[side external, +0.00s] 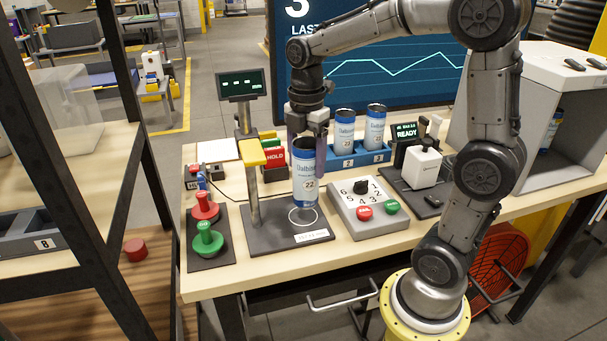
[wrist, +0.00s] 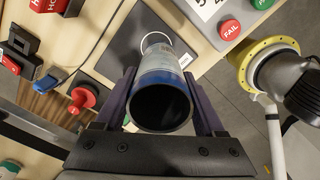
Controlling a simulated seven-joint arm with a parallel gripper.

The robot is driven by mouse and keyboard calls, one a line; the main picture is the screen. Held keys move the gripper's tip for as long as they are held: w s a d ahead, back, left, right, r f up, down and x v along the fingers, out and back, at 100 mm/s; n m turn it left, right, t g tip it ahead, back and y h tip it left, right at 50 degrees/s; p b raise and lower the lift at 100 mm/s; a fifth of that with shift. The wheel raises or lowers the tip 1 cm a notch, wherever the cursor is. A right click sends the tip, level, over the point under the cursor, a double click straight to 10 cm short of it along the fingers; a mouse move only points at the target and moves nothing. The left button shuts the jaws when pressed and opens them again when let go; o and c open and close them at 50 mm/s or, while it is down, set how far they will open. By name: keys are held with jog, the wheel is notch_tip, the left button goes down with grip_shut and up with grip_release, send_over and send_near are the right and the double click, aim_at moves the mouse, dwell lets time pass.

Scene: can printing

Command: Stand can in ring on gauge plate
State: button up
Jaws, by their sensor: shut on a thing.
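My gripper (side external: 307,150) is shut on a blue and white can (side external: 305,180) marked 22 and holds it upright. In the side view the can hangs just above the white ring (side external: 303,217) on the dark gauge plate (side external: 268,237). In the wrist view the can's open dark top (wrist: 160,104) sits between my two fingers (wrist: 163,98). Part of the ring (wrist: 156,41) shows past the can's far end there, so the can is not seen squarely over it. The can hides some of the ring and plate.
A control box (side external: 369,207) with red and green buttons is right. Red and green stamps (side external: 206,225) stand left. A blue rack (side external: 362,158) with two cans is behind.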

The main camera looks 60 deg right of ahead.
aim_at(303, 176)
jog(key=shift+w+d+f, duration=0.1)
jog(key=shift+w+f, duration=0.1)
jog(key=shift+f, duration=0.8)
jog(key=shift+w+f, duration=0.2)
jog(key=shift+f, duration=0.8)
jog(key=shift+f, duration=0.2)
jog(key=o, duration=1.3)
